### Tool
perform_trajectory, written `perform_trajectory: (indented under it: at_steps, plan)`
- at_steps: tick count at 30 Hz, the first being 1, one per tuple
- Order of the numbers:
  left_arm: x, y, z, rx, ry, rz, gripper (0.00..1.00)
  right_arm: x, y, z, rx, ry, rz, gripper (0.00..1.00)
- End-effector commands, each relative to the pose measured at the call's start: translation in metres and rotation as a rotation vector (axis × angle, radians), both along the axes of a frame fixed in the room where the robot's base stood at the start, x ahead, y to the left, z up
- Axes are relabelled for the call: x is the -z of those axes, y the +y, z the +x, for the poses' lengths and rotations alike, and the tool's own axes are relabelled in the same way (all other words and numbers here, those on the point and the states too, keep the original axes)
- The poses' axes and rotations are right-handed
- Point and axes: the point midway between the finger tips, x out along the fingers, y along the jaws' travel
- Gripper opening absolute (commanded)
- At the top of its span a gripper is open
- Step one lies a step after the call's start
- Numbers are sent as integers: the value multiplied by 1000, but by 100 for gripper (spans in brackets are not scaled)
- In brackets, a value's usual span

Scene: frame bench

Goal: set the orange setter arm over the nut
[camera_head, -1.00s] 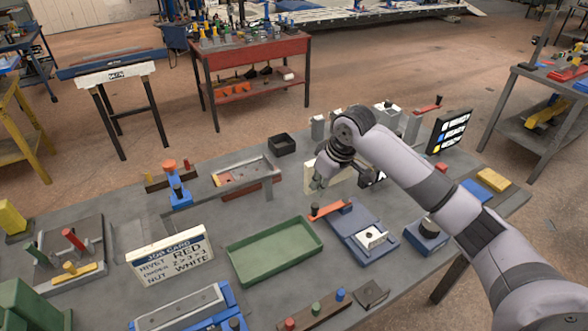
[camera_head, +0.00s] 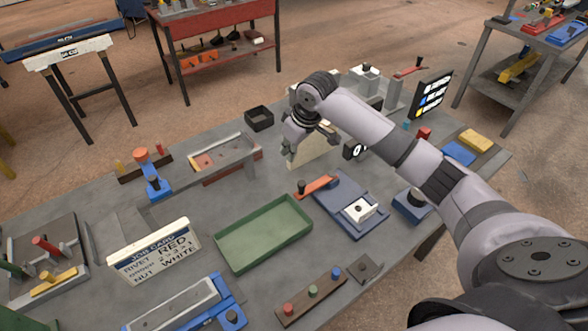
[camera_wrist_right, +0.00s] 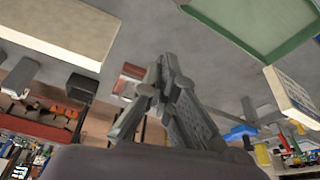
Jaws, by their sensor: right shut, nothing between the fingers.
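The orange setter arm (camera_head: 317,187) lies at the left edge of a blue base plate (camera_head: 345,223), with a dark knob at its left end. It points away from the white nut block (camera_head: 359,210), which sits on the plate with a dark hole in its top. The arm is beside the block, not over it. My right gripper (camera_head: 287,158) is above the bench, behind and left of the orange arm, and apart from it. It is shut and empty; its fingers also show in the right wrist view (camera_wrist_right: 163,75). My left gripper is not in view.
A green tray (camera_head: 264,232) stands left of the blue plate. A job card (camera_head: 155,251) reads rivet red, nut white. A cream panel (camera_head: 316,148) stands close to my right gripper. A blue block with a dark knob (camera_head: 411,205) is right of the plate.

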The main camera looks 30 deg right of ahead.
Motion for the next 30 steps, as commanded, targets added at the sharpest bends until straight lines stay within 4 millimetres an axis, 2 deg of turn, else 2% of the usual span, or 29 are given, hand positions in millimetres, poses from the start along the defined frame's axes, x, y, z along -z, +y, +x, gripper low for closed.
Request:
perform_trajectory:
  at_steps: [5,11,12,18,30]
  plan:
    - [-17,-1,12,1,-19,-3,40,34,6,11,2,6,3,0]
    - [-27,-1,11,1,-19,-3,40,72,11,23,0,4,1,0]
    - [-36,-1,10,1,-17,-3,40,67,5,14,1,4,-4,0]
    - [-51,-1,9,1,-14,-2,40,68,-4,-7,0,2,-2,0]
    - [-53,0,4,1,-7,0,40,71,-6,-15,0,0,0,0]
